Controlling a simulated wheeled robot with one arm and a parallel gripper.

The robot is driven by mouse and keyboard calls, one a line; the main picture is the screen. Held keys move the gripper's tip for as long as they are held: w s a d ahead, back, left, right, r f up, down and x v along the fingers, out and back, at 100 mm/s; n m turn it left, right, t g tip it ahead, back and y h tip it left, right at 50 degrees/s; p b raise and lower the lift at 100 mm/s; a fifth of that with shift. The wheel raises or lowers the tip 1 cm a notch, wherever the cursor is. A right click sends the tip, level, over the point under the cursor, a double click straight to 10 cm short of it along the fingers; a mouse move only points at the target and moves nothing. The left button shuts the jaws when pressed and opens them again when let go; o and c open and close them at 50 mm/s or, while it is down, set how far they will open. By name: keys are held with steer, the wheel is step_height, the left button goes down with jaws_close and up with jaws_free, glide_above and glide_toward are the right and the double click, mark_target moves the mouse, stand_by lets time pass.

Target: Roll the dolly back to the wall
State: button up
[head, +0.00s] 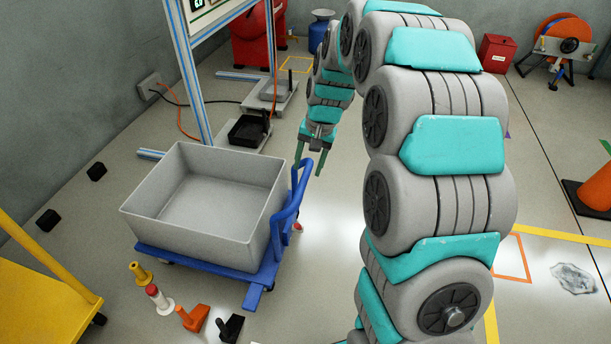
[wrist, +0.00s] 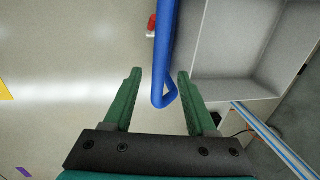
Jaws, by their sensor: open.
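The blue dolly (head: 205,262) stands on the floor left of centre in the head view, with an empty grey bin (head: 160,222) on its deck. Its blue push handle (head: 284,212) rises on the bin's right side. My gripper (head: 310,162) is open, pointing down by the top of the handle. In the wrist view, the end of the handle (wrist: 166,60) shows between the two green fingers (wrist: 160,72), with gaps on both sides; I cannot tell whether it lies at fingertip depth. The grey wall (head: 75,75) is at the left, beyond some free floor.
Black blocks (head: 47,220) lie on the floor between dolly and wall. A yellow cart (head: 40,295) stands at lower left.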

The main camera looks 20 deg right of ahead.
mark_target(304, 178)
steer(key=x, duration=0.4)
steer(key=shift+f, duration=0.15)
steer(key=shift+c, duration=0.3)
jaws_close()
stand_by(0.9)
